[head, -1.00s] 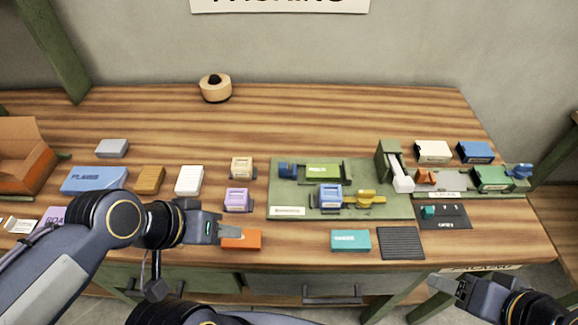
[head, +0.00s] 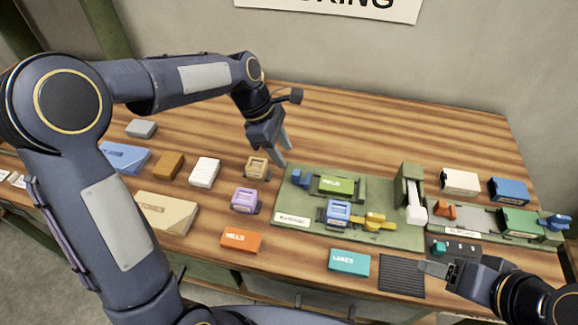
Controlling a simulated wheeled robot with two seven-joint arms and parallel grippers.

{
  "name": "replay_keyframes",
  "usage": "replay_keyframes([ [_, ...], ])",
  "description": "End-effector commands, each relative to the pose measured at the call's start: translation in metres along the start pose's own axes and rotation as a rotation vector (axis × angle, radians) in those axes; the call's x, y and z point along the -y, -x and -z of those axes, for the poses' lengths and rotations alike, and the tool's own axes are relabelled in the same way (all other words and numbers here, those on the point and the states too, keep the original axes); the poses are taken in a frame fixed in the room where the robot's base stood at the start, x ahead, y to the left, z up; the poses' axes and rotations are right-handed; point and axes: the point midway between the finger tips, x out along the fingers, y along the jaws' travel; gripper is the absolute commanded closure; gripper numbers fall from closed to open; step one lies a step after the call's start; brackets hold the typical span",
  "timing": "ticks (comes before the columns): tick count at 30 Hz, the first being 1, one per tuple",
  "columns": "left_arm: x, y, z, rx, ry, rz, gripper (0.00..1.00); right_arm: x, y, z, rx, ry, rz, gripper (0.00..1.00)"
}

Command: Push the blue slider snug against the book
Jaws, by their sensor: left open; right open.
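A small blue slider (head: 301,179) stands on the green fixture board (head: 300,234), left of a green book (head: 337,185) lying in a slot there. A narrow gap seems to show between slider and book. A second blue piece (head: 553,222) stands at the far right, beside another green book (head: 518,221). My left gripper (head: 283,155) is open and empty, pointing down above the table, just behind and left of the left blue slider. My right gripper (head: 440,270) is open and empty, low at the front right, near the black ribbed mat.
Orange (head: 241,241) and teal (head: 348,262) books lie in front.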

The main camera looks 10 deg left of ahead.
Motion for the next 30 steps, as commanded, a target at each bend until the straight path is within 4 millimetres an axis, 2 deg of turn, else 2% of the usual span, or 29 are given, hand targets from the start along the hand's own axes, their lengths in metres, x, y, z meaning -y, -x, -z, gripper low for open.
replay_keyframes([
  [12,0.001,-0.061,0.001,-0.001,0.0,0.003,0.58,0.001,0.002,0.001,0.0,0.0,0.0,0.38],
  [16,0.001,-0.07,0.001,0.0,-0.001,0.002,0.58,0.001,0.002,0.001,0.0,0.0,0.0,0.38],
  [24,0.001,-0.072,0.001,0.0,-0.002,-0.001,0.58,0.001,0.002,0.001,0.0,0.0,0.0,0.38],
  [26,0.001,-0.072,0.001,0.0,-0.002,-0.001,0.63,0.001,0.002,0.001,0.0,0.0,0.0,0.38],
  [30,0.001,-0.072,0.001,0.0,-0.002,-0.001,0.82,0.001,0.002,0.001,0.0,0.0,0.0,0.38],
])
